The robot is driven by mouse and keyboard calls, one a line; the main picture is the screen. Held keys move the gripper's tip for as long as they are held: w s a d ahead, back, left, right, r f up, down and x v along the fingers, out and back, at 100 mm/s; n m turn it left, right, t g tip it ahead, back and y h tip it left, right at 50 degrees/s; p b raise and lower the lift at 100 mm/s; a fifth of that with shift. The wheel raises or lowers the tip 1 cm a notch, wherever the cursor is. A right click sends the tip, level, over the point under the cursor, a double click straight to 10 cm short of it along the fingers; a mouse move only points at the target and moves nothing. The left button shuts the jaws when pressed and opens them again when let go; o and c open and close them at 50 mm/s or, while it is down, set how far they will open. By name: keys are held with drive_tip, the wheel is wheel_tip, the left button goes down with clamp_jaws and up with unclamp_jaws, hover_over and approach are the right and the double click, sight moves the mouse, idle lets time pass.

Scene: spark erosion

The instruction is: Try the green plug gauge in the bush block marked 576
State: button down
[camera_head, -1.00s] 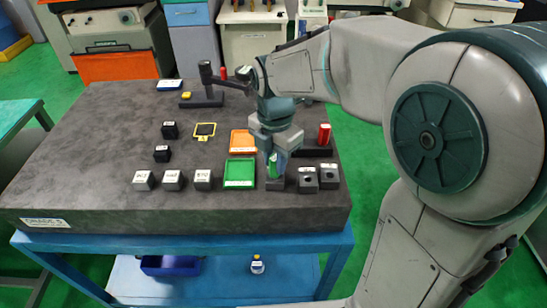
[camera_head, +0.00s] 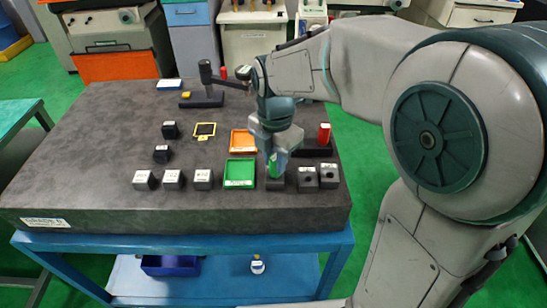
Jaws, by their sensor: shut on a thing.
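My gripper (camera_head: 276,155) points down near the front right of the dark stone table and is shut on the green plug gauge (camera_head: 273,166). The gauge is upright, directly at a dark bush block (camera_head: 277,183), the leftmost of three at the right. Whether its lower end is in the bore or just above it cannot be told. The other two blocks, a middle one (camera_head: 307,178) and a right one (camera_head: 328,177), show dark bores on top. Several more labelled blocks, such as one (camera_head: 203,180), stand to the left. The numbers on the labels are too small to read.
A green tray (camera_head: 239,185) lies just left of my gripper, with an orange tray (camera_head: 243,133) behind it. A red gauge (camera_head: 324,133) stands in a dark rack (camera_head: 316,152). A dark indicator stand (camera_head: 201,100) is farther back.

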drive_tip(key=shift+r, duration=0.15)
drive_tip(key=shift+r+p, duration=2.05)
drive_tip(key=shift+r, duration=0.35)
